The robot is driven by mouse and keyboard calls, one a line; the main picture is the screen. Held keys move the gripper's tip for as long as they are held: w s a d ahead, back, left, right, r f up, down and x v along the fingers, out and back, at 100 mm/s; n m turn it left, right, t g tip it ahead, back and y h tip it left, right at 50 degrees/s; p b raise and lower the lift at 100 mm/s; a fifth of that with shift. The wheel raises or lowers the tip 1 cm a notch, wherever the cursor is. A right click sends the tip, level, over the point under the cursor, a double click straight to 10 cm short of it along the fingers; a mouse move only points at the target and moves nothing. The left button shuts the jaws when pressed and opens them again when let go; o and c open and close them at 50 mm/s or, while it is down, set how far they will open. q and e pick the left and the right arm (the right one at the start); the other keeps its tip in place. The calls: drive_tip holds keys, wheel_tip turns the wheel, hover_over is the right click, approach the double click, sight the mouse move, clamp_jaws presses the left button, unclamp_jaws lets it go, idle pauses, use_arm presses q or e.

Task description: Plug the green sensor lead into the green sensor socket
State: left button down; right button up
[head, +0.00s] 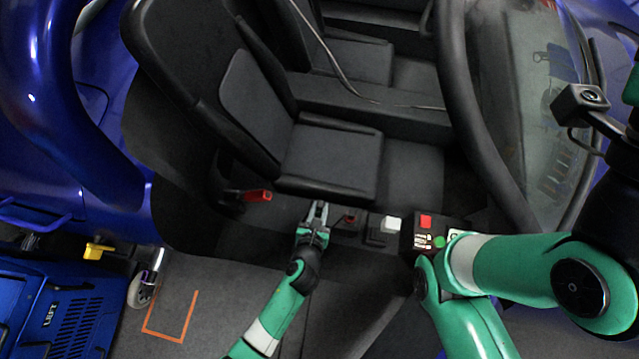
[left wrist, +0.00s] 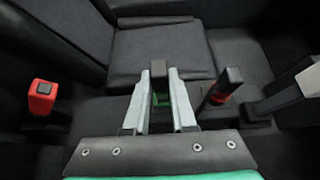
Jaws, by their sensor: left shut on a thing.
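I cannot tell whether that spot is the green sensor socket. My right gripper is not in view.
A dark lever with a red base (left wrist: 219,96) and a white-topped lever (head: 391,223) stand right. The seat (head: 330,158) is behind; the steering wheel (head: 470,110) is farther right.

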use_arm(q)
drive_tip(key=shift+f, duration=0.15)
drive_tip(key=shift+f+b, duration=0.5)
drive_tip(key=shift+f, duration=0.05)
idle(0.5)
drive_tip(key=shift+f+b, duration=0.6)
drive_tip(key=shift+f, duration=0.1)
drive_tip(key=c, duration=0.7)
unclamp_jaws()
drive_tip(key=shift+o, duration=0.2)
drive_tip(key=shift+r, duration=0.1)
